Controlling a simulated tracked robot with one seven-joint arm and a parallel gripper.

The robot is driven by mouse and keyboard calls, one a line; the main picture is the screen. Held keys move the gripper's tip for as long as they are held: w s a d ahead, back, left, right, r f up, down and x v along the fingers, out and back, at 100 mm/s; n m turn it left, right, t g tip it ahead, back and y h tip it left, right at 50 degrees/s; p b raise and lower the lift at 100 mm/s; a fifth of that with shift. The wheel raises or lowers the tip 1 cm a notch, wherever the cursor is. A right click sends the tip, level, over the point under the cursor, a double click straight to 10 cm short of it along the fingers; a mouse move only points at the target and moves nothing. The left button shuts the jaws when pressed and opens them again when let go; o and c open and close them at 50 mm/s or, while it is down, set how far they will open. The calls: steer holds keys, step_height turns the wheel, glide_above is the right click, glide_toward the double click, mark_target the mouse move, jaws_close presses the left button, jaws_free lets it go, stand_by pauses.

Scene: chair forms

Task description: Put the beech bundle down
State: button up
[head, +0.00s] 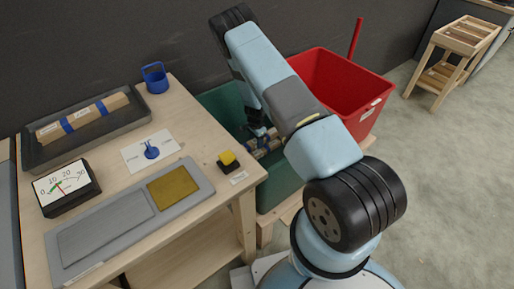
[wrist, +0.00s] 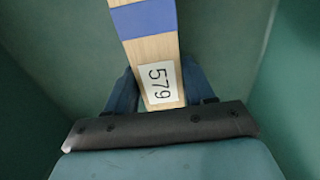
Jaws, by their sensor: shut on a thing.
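The beech bundle (wrist: 148,50) is pale wood with a blue band and a white label reading 579. In the wrist view it sits between the two fingers of my gripper (wrist: 163,88), which is shut on it. Green walls surround it there. In the head view my gripper (head: 259,131) reaches down into the green bin (head: 283,187) beside the table, and part of a banded wooden bundle (head: 265,146) shows below it. My arm hides much of the bin. I cannot tell whether the held bundle touches the bin floor.
A red bin (head: 345,95) stands behind the green one.

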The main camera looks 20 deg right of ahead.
mark_target(256, 151)
steer(key=shift+f, duration=2.05)
steer(key=shift+f, duration=0.25)
steer(key=o, duration=1.4)
